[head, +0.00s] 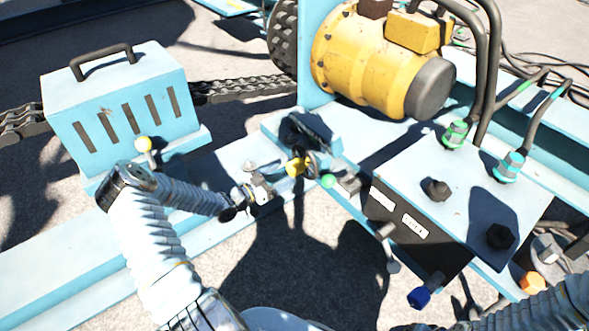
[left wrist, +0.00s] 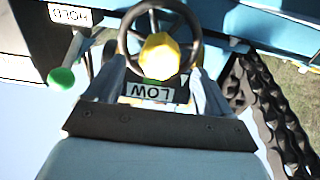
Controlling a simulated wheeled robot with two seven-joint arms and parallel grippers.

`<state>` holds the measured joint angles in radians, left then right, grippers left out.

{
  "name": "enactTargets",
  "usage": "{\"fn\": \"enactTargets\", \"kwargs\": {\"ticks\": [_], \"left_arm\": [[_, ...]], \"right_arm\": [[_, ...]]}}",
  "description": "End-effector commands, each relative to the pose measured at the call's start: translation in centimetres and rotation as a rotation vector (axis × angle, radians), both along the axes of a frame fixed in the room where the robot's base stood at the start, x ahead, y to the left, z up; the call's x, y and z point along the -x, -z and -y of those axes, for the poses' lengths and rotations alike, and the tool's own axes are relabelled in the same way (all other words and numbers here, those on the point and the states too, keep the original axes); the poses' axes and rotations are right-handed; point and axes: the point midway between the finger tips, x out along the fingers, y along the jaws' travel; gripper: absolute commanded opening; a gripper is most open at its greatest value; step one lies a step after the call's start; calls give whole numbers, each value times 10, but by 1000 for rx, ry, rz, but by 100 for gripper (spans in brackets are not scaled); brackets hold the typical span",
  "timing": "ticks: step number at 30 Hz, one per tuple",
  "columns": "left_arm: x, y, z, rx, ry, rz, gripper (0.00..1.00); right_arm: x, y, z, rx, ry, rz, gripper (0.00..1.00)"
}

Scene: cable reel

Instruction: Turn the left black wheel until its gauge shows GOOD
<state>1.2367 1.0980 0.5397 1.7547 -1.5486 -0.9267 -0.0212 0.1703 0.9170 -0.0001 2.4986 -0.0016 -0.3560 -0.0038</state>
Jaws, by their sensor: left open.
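The black wheel (left wrist: 189,27) with a yellow hub (left wrist: 158,55) fills the upper middle of the left wrist view. In the head view its yellow hub (head: 295,167) shows beside the blue beam, partly seen edge-on. A gauge plate (left wrist: 150,92) below the wheel in the left wrist view reads LOW, upside down. My left gripper (left wrist: 158,70) is open, its two fingers apart on either side of the hub's lower part; contact with the wheel cannot be told. In the head view, my left gripper (head: 262,190) is just left of the wheel. My right gripper is out of view.
A green-knobbed lever (left wrist: 62,80) is close beside my left gripper; its knob also shows in the head view (head: 328,181). A dark box (head: 395,220) with labels stands to the right. A slotted blue housing (head: 125,115) and chain (head: 240,88) lie left and behind.

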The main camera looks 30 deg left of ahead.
Motion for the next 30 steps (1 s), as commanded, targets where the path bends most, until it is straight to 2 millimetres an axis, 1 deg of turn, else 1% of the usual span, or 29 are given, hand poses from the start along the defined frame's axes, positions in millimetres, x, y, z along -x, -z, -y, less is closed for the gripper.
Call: {"fn": "enactTargets", "kwargs": {"ticks": [1, 3, 6, 9, 13, 21, 29, 30], "left_arm": [[-11, 0, 6, 3, 2, 1, 82], [-24, 0, 11, 1, 2, 1, 82], [-40, 0, 18, 1, 1, 1, 82], [-50, 1, 22, 1, 1, -2, 82], [-58, 0, 24, 0, 1, -2, 82], [-58, 1, 25, 0, 1, -2, 82], [-58, 1, 25, 0, 1, -3, 42], [-58, 1, 25, 0, 1, -3, 36]], "right_arm": [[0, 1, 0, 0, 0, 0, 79], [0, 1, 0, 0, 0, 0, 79], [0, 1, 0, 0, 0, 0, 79], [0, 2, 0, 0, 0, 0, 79], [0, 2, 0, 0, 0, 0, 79], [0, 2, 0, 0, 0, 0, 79], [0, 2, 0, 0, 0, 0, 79], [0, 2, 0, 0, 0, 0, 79]]}}
